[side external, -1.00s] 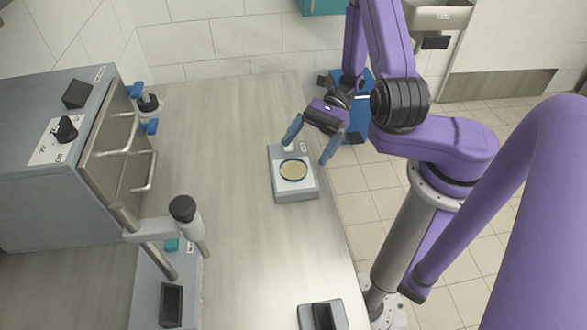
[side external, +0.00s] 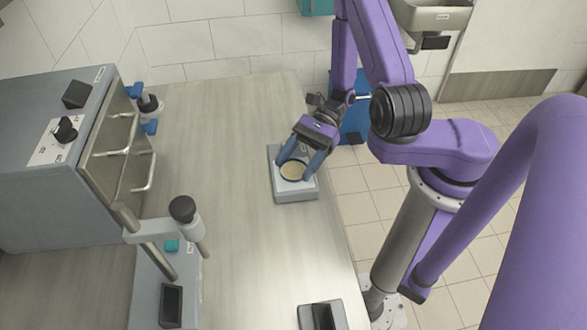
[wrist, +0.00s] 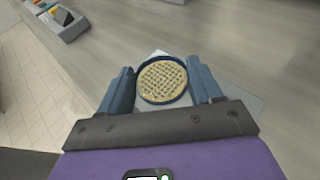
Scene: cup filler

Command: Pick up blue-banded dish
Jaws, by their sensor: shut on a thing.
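The blue-banded dish (side external: 293,171) is round, with a dark blue rim and a tan, grainy-looking filling. It sits on the pan of a small grey scale (side external: 297,190) near the right edge of the counter. My gripper (side external: 299,167) is down at the dish with one blue finger on each side of it. In the wrist view the dish (wrist: 163,80) lies level between the two fingers (wrist: 161,88), and the fingers are shut on its rim. The dish appears to rest on the scale.
A grey oven-like box (side external: 60,150) with handles stands at the left. A stand with a lever and black knob (side external: 182,208) is at the lower left. A small device (side external: 322,316) sits at the front edge. The counter's middle (side external: 225,150) is clear.

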